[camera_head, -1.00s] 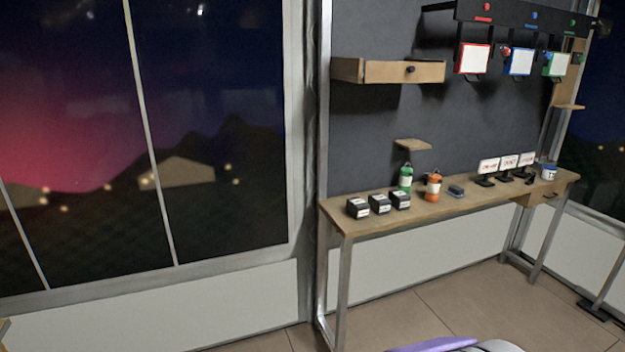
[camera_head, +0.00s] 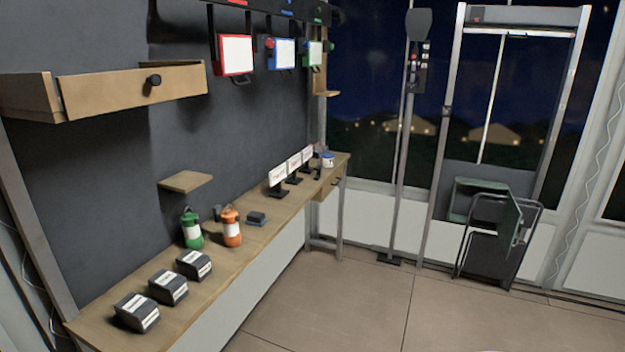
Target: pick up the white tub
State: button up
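A small white tub (camera_head: 327,160) with a blue rim stands upright at the far end of the long wooden workbench (camera_head: 225,268). It is small in the head view, so its details are hard to make out. It stands beyond a row of small white signs (camera_head: 293,167) on dark stands. My gripper is not in view.
Black boxes (camera_head: 168,287), a green bottle (camera_head: 191,230), an orange bottle (camera_head: 231,227) and a small dark block (camera_head: 257,218) stand on the bench. A drawer (camera_head: 135,88) juts from the wall. The tiled floor (camera_head: 350,305) right of the bench is clear. A folding chair (camera_head: 497,235) stands farther back.

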aim_at(327, 158)
jog(key=i+l+z, duration=0.25)
jog(key=i, duration=0.4)
jog(key=i+j+z, duration=0.1)
jog(key=i+z, duration=0.2)
jog(key=i, duration=0.4)
jog(key=i+u, duration=0.25)
jog(key=i, duration=0.7)
jog(key=i+l+u, duration=0.2)
jog(key=i, duration=0.7)
jog(key=i+u, duration=0.45)
jog(key=i+l+u, duration=0.45)
jog(key=i, duration=0.2)
jog(key=j, duration=0.1)
